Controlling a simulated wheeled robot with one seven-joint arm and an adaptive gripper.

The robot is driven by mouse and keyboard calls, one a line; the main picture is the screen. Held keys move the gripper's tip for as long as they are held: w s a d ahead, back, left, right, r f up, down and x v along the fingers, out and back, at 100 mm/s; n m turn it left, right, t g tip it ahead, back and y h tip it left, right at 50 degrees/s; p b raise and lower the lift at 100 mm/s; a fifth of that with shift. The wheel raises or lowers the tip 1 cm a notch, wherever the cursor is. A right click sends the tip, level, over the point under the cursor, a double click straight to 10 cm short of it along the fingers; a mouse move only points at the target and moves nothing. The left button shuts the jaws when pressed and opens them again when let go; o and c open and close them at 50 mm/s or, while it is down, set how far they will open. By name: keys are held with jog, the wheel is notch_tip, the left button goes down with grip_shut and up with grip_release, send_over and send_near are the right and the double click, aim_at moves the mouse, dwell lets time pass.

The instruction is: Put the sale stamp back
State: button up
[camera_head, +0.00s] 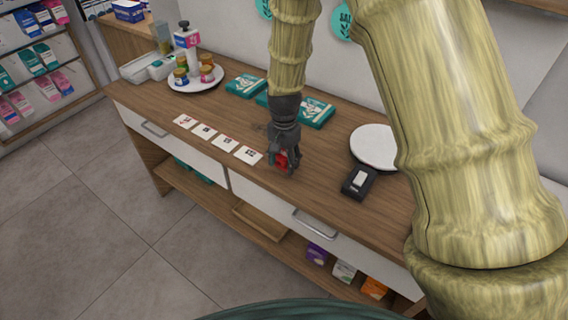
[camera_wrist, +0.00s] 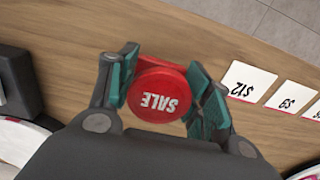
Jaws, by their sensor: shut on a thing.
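The sale stamp (camera_wrist: 160,95) is red and round, with the white word SALE on its top. My gripper (camera_wrist: 163,88) is shut on it in the wrist view, with one teal-padded finger on each side. In the head view the red stamp (camera_head: 281,161) shows between the fingers of my gripper (camera_head: 286,164), low over the wooden counter (camera_head: 310,165). I cannot tell whether the stamp touches the counter. Its underside is hidden.
Several white price cards (camera_head: 226,143) lie in a row left of my gripper. Teal boxes (camera_head: 316,112) lie behind it. A round tray (camera_head: 196,86) with jars stands at the back left.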

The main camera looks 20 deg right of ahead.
aim_at(284, 154)
jog(key=shift+f+p, duration=0.35)
jog(key=shift+f, duration=0.9)
jog(key=shift+f, duration=0.15)
jog(key=o, duration=0.9)
jog(key=shift+r+b, duration=1.55)
jog(key=shift+r, duration=4.65)
